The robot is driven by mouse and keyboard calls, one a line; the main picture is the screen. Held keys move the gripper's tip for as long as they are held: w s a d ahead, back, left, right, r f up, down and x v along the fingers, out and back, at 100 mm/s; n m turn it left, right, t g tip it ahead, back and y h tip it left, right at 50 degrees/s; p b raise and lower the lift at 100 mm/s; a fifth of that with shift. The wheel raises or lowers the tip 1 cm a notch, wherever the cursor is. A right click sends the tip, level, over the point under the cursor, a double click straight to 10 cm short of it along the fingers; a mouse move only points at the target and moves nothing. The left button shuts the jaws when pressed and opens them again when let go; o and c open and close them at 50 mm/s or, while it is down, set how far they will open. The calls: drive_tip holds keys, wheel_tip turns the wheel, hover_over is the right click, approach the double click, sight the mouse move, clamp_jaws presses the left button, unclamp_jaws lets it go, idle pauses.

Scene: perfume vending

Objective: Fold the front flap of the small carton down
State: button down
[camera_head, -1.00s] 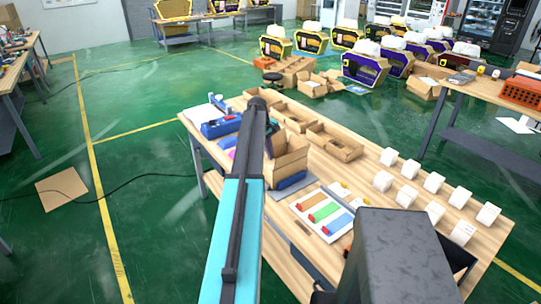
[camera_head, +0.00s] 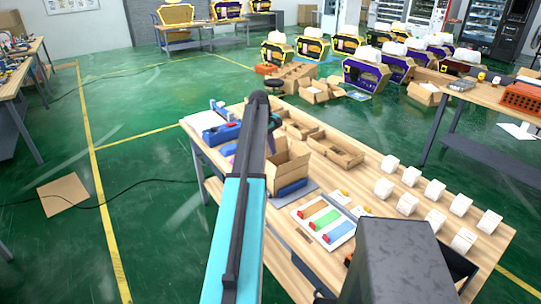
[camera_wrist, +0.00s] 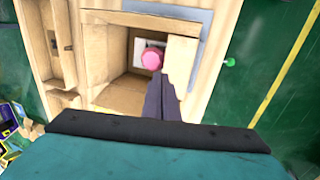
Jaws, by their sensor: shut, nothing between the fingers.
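The small carton (camera_head: 283,178) is brown cardboard and stands open on the wooden table, partly hidden behind my arm in the head view. In the wrist view I look down into the carton (camera_wrist: 121,97); a pink round-topped item (camera_wrist: 151,59) sits inside on something white. Flaps show around its opening, one at the left (camera_wrist: 94,52) and one at the right (camera_wrist: 181,58). My gripper (camera_wrist: 164,80) is shut and empty, its dark fingers by the right flap's lower end. I cannot tell whether they touch it. In the head view the gripper is mostly hidden by the arm.
Open cardboard trays (camera_head: 337,150) lie behind the carton. A white board with coloured strips (camera_head: 325,222) lies in front of it to the right. Several small white boxes (camera_head: 411,176) stand at the right of the table. A blue device (camera_head: 222,132) is at the left.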

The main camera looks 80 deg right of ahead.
wheel_tip(320, 180, up, 8)
drive_tip(key=b, duration=0.2)
drive_tip(key=shift+w, duration=0.15)
drive_tip(key=shift+f, duration=0.1)
idle(0.6)
